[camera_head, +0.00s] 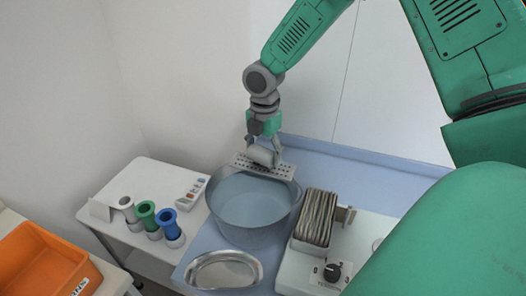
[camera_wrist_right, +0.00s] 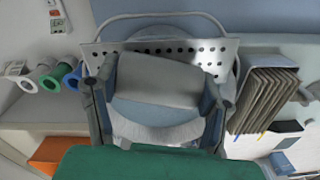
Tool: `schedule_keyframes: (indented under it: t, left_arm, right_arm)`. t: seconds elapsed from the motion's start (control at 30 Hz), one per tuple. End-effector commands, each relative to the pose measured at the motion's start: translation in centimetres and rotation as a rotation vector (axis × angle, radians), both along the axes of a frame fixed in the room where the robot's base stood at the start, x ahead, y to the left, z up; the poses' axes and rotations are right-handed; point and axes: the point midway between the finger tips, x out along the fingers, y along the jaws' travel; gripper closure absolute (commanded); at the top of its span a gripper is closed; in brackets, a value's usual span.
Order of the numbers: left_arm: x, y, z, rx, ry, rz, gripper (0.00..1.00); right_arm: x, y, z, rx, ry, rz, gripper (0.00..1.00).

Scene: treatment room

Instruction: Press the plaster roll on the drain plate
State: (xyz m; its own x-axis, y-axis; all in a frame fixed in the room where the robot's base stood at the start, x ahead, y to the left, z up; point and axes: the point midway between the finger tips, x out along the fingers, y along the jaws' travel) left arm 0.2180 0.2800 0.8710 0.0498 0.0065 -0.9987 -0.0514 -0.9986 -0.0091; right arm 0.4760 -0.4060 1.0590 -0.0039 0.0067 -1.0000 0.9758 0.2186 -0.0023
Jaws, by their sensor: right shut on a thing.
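The pale grey plaster roll (camera_head: 261,155) is between the fingers of my right gripper (camera_head: 264,150), which is shut on it. In the right wrist view the roll (camera_wrist_right: 158,80) fills the space between the two fingers. The drain plate (camera_head: 286,172), a metal strip with rows of holes, lies across the far rim of the round basin. The plate (camera_wrist_right: 222,52) also shows behind the roll in the right wrist view. The roll is at the plate and seems to touch it; the contact itself is hidden. My left gripper is not in view.
The basin (camera_head: 250,226) holds bluish water. An oval metal tray (camera_head: 222,272) lies in front of it. A stack of grey-brown sheets (camera_head: 316,216) and a knobbed unit (camera_head: 300,270) stand right. Coloured rolls (camera_head: 146,214) and an orange bin (camera_head: 40,268) are left.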

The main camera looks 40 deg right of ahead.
Motion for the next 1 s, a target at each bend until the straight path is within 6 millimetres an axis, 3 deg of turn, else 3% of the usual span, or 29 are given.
schedule_keyframes:
  t: [1.0]
  left_arm:
    - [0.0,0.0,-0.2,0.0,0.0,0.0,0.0]
  right_arm:
    - [0.0,0.0,-1.0,0.0,0.0,0.0,0.66]
